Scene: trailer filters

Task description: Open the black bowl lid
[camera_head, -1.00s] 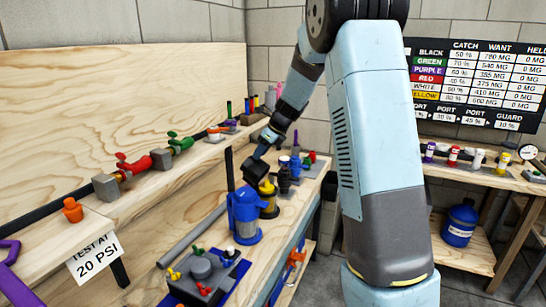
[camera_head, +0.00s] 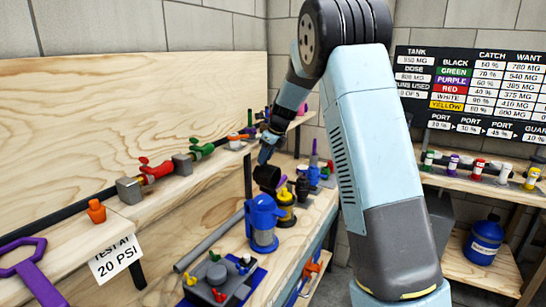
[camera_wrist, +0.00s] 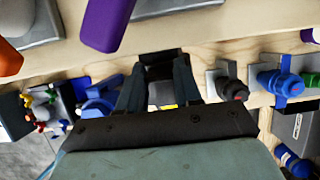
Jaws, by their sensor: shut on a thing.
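My gripper (camera_head: 268,158) is shut on a black, cup-shaped piece (camera_head: 267,176), which looks like the black bowl lid. The piece is tilted and held just above and left of a yellow housing (camera_head: 285,212) with a dark upper part. Whether the two touch cannot be told. In the wrist view the black piece (camera_wrist: 160,62) sits between the fingertips of my gripper (camera_wrist: 160,72), and a bit of yellow shows below it. Another black fitting (camera_head: 303,188) stands behind the yellow housing. My fingers are small in the head view, and my arm covers the area to their right.
A blue housing (camera_head: 263,222) stands close in front of the yellow one. A grey block with coloured knobs (camera_head: 217,275) is nearer on the bench. A pipe with red (camera_head: 155,172) and green valves runs along the upper shelf. A side table with small bottles is at right.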

